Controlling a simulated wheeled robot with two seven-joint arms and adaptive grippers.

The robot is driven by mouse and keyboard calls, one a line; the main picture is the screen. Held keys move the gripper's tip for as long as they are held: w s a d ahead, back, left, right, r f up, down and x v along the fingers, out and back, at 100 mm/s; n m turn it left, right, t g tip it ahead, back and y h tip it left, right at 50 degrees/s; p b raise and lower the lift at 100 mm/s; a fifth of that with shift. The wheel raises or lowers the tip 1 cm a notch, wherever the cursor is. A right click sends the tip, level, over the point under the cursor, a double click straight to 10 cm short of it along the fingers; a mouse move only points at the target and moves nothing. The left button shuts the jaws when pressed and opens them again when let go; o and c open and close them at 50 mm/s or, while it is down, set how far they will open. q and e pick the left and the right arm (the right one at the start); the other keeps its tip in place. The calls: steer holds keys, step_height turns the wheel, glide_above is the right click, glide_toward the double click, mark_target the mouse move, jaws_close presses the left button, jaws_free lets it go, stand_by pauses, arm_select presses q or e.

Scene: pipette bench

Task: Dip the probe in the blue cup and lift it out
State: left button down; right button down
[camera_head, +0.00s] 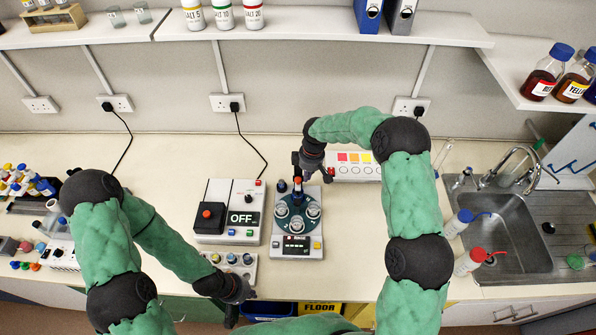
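A bench device with a dark teal round plate (279,222) stands in the middle of the bench and carries clear cups, one of them at the front (297,225). An upright dark blue piece with a red top (297,186) stands at the back of the plate; it may be the probe. My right gripper (311,172) is just behind and above it; I cannot tell whether they touch. My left gripper (238,298) is low at the bench's front edge, in front of a small rack with several round cups (232,259). Its fingers are too dark to read. I cannot tell which cup is blue.
A white box with an OFF display (243,217) stands left of the device. A white panel with coloured squares (356,167) is behind, beside my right arm. A sink (512,235) and wash bottles (467,262) are at the right.

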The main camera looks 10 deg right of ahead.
steer(key=shift+r, duration=0.1)
step_height(320, 180, up, 12)
steer(key=d, duration=0.1)
steer(key=shift+s, duration=0.4)
arm_select(q)
steer(key=shift+s, duration=0.15)
arm_select(e)
steer(key=shift+s+d+f, duration=0.1)
steer(key=shift+f, duration=0.1)
stand_by(0.4)
